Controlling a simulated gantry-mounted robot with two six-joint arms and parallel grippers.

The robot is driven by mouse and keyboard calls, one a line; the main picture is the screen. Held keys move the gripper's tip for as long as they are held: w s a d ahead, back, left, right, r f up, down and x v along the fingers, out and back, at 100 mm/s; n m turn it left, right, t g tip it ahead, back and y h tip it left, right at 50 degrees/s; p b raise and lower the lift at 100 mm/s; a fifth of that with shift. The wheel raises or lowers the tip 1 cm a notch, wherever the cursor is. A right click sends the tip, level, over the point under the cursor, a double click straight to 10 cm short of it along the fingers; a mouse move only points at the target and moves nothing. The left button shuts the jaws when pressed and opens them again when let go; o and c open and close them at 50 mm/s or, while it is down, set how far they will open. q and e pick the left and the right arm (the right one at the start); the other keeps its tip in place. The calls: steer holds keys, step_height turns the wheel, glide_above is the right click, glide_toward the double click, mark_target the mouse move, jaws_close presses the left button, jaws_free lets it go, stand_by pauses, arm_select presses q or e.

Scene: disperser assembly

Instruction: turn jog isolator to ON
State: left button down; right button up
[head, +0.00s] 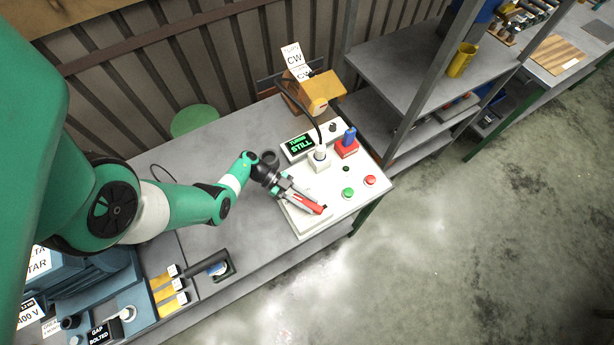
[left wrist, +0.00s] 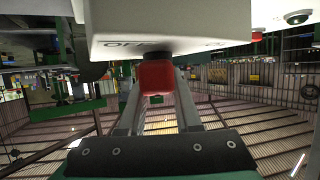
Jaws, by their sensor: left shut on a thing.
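The jog isolator shows as a red handle (head: 311,207) at the front left of the white control panel (head: 335,197). In the left wrist view it is a red block (left wrist: 157,77) on a dark round stem under the white panel (left wrist: 190,22). Lettering beside the stem is upside down and only partly readable. My left gripper (head: 304,203) is at the handle, and its two fingers are shut on it from both sides, as the left wrist view shows. The fingers hide part of the handle. My right gripper is not in view.
The panel also carries a green button (head: 348,192), a red button (head: 370,180), a blue knob on a red base (head: 347,140) and a display reading STILL (head: 301,145). A black cable rises behind. A grey shelf unit (head: 420,75) stands to the right.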

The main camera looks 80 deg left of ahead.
arm_select(q)
steer(key=m+g+h+b, duration=0.1)
steer(key=m+g+b, duration=0.1)
steer(key=m+g+h+b, duration=0.1)
steer(key=m+g+b, duration=0.1)
steer(key=shift+w+f+h, duration=0.1)
steer(key=shift+f+h, duration=0.25)
steer(key=shift+h, duration=0.05)
steer(key=shift+r+m+g+h+b, duration=0.2)
steer(key=shift+m+g+h+b, duration=0.2)
steer(key=shift+m+g+b, duration=0.85)
steer(key=c, duration=0.6)
jaws_free()
steer(key=shift+r, duration=0.1)
